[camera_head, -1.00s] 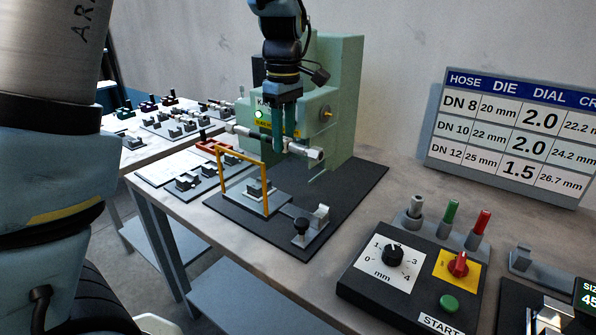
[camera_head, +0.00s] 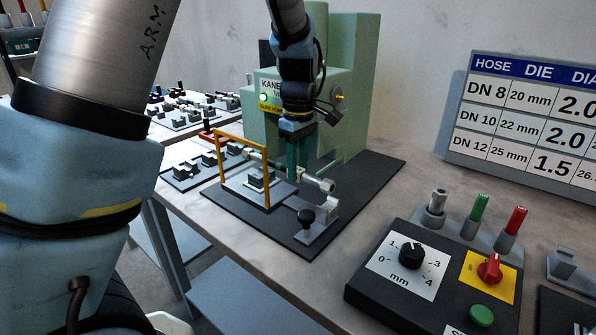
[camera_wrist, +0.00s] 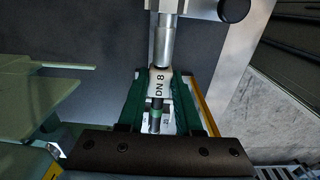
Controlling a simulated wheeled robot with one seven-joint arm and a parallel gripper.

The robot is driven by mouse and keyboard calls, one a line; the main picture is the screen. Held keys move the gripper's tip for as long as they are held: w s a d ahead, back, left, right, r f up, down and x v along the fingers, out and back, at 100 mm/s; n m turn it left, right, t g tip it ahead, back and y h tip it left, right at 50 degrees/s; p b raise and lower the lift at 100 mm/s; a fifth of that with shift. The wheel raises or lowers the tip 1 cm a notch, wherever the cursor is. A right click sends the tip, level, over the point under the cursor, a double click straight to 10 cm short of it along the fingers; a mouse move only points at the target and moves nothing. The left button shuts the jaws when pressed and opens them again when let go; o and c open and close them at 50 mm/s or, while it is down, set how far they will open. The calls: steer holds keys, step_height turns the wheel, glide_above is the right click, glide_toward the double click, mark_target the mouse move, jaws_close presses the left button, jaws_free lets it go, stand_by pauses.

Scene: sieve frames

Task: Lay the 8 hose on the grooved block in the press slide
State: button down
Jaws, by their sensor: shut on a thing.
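My gripper (camera_head: 297,158) has green fingers and is shut on the 8 hose (camera_head: 316,183), which reads "DN 8" in the wrist view (camera_wrist: 158,85). The hose is roughly level, with its silver fitting towards the right front. The grooved block (camera_head: 258,180) sits on the slide plate (camera_head: 275,193), inside the upright yellow frame (camera_head: 222,165) in front of the green press (camera_head: 352,75). The hose is low, beside and behind the block in the picture, with its fitting near a grey bracket (camera_head: 328,208). Contact with block or bracket cannot be told. My fingers hide the hose's middle.
A black knob (camera_head: 306,216) stands on the plate near the bracket. A control box (camera_head: 430,275) with dial, red switch and green button stands at the right front. Several fixtures (camera_head: 210,160) lie at the left. Bare table lies between the press base and control box.

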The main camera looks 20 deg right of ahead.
steer(key=shift+r+p, duration=0.2)
steer(key=shift+p, duration=0.2)
steer(key=shift+f+b, duration=0.85)
steer(key=shift+f, duration=0.65)
steer(key=shift+f, duration=0.6)
stand_by(0.3)
steer(key=c, duration=0.5)
jaws_free()
steer(key=shift+s, duration=0.1)
step_height(320, 180, up, 11)
steer(key=shift+d+f+b, duration=0.1)
steer(key=shift+b, duration=0.7)
steer(key=shift+s, duration=0.1)
